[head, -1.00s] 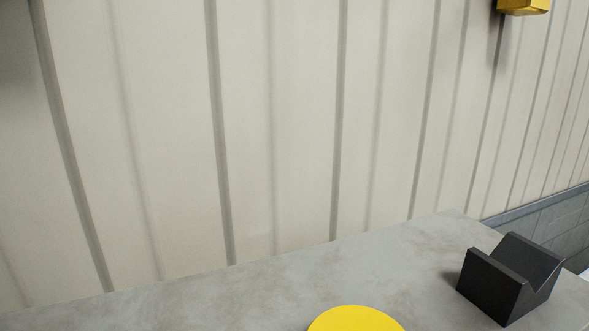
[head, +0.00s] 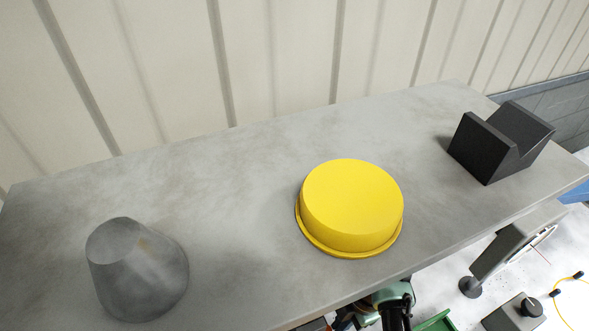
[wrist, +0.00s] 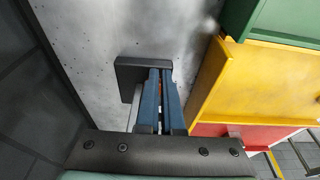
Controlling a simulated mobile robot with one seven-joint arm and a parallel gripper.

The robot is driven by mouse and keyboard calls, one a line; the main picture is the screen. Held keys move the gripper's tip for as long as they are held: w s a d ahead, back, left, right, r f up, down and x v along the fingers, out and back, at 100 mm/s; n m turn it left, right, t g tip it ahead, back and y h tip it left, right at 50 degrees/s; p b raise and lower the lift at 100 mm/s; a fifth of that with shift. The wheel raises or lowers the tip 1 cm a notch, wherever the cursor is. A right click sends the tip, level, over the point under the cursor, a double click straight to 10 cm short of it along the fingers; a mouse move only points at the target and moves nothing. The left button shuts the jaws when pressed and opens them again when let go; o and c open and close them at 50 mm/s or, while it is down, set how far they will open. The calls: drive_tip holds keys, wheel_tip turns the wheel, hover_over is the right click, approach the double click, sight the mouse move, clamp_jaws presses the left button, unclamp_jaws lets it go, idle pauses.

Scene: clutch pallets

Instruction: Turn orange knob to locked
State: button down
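No orange knob can be made out in the head view or the wrist view. A grey box with a round black knob (head: 531,307) stands at the lower right of the head view, on a pale surface below the table. My gripper (wrist: 160,72) shows in the wrist view with its two blue fingers close together, only a thin gap between them, and nothing visibly held. A dark square block (wrist: 130,75) lies at the fingertips; I cannot tell whether they touch it.
The grey table (head: 240,160) bears a yellow round tub (head: 350,200), a grey cone (head: 135,270) and a black V-block (head: 490,150). A grey gauge stand (head: 505,245) is beyond its edge. Yellow (wrist: 215,85) and green (wrist: 270,22) boxes are right in the wrist view.

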drive_tip(key=shift+s+a+f, duration=0.1)
drive_tip(key=shift+s+a, duration=0.1)
drive_tip(key=shift+d, duration=0.25)
drive_tip(key=shift+r, duration=0.2)
drive_tip(key=p+v, duration=0.1)
drive_tip(key=v, duration=0.1)
drive_tip(key=p+v, duration=0.1)
drive_tip(key=p, duration=0.1)
drive_tip(key=a+p+v, duration=0.1)
drive_tip(key=p+v, duration=0.1)
drive_tip(key=shift+d+r, duration=0.15)
drive_tip(key=shift+r, duration=0.3)
